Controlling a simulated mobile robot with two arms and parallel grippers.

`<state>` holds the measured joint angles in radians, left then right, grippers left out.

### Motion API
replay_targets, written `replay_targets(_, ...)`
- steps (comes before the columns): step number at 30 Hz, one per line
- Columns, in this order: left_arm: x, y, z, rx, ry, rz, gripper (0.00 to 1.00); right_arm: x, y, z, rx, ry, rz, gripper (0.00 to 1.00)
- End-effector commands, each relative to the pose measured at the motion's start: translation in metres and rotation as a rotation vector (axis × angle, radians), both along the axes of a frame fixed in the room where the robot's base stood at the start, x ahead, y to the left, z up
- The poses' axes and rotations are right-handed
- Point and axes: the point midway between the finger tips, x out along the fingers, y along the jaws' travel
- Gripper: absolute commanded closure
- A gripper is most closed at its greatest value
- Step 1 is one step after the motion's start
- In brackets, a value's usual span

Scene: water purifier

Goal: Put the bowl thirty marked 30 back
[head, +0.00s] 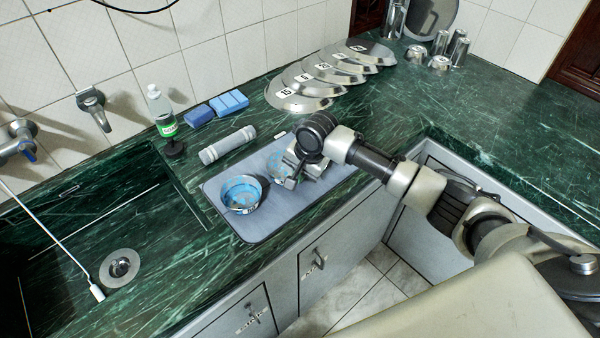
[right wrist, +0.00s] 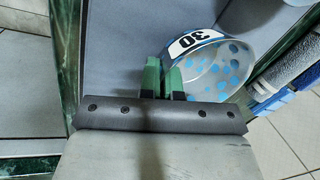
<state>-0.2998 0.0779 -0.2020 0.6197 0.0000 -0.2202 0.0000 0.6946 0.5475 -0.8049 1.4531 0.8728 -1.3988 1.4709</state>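My right gripper (head: 298,172) reaches down over the grey mat (head: 262,228) on the green counter. In the right wrist view its two green fingers (right wrist: 163,78) are close together at the edge of a metal bowl marked 30 (right wrist: 207,68). The bowl has blue dots, and its wall seems to run between the fingers. In the head view this bowl (head: 277,165) is mostly hidden by the gripper. A second metal bowl with a blue pattern (head: 242,193) stands to its left on the mat. My left gripper is out of view.
A ribbed grey cylinder (head: 228,145), blue sponges (head: 229,103) and a bottle (head: 161,110) stand behind the mat. Several numbered metal plates (head: 300,102) lie in an overlapping row at the back. A sink (head: 110,245) is at left.

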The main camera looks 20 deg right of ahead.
Motion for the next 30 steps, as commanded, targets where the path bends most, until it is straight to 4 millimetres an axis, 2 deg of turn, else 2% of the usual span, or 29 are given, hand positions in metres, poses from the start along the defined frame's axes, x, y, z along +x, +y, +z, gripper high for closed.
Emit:
replay_targets(2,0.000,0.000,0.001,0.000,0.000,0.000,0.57,0.000,0.000,-0.002,0.000,0.002,-0.001,1.00)
replay_targets(8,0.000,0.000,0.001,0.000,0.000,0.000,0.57,0.000,0.000,-0.003,0.000,0.002,-0.001,0.71)
replay_targets(18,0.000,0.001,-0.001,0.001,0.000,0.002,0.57,0.000,0.000,0.002,0.000,-0.001,0.000,0.71)
replay_targets(23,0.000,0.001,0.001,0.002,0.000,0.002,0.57,-0.004,-0.005,0.025,0.000,-0.003,-0.001,0.71)
replay_targets(30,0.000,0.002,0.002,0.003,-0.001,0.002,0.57,-0.014,-0.013,0.076,0.001,-0.003,0.000,0.71)
